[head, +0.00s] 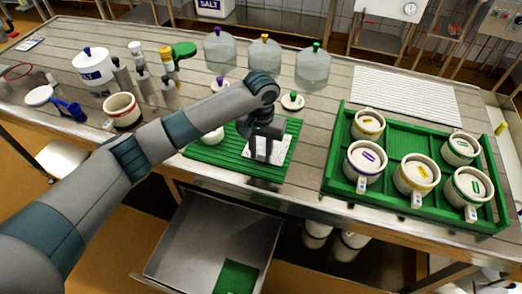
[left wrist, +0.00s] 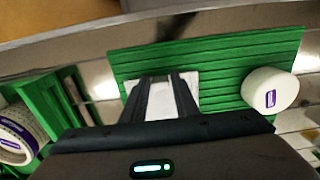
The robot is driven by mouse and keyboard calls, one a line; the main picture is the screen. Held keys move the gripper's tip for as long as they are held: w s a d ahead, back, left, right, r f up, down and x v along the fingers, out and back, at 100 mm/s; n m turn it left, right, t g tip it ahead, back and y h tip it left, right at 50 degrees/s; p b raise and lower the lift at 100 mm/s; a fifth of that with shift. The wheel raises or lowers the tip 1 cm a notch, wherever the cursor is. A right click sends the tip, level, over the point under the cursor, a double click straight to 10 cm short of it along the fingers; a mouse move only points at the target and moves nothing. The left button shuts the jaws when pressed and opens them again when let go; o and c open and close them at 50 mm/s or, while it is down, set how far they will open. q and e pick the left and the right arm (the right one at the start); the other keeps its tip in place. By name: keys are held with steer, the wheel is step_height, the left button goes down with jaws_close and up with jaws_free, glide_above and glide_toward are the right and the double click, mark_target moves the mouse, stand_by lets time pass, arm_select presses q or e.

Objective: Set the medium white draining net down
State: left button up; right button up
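The white draining net (head: 283,150) lies flat on the ribbed green mat (head: 215,157) near the table's front edge. In the left wrist view the net (left wrist: 160,101) shows between and just outside my fingers, on the green mat (left wrist: 225,48). My left gripper (head: 262,157) points down over the net; its two fingers stand apart, with a gap between them in the left wrist view (left wrist: 164,80). Whether the fingertips touch the net I cannot tell. A round white cheese (left wrist: 270,90) with a purple mark sits on the mat beside it. My right gripper is not in view.
A green tray (head: 330,178) with several lidded white moulds stands at the right. An open drawer (head: 190,245) juts out below the front edge. Domed clear covers (head: 313,68) stand behind, and a mug-like mould (head: 122,110) with bottles at the left. A white ribbed mat (head: 405,95) lies back right.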

arm_select(q)
steer(key=shift+o, duration=0.9)
steer(key=shift+r, duration=0.1)
steer(key=shift+r, duration=0.5)
step_height(320, 180, up, 11)
steer(key=b, duration=0.3)
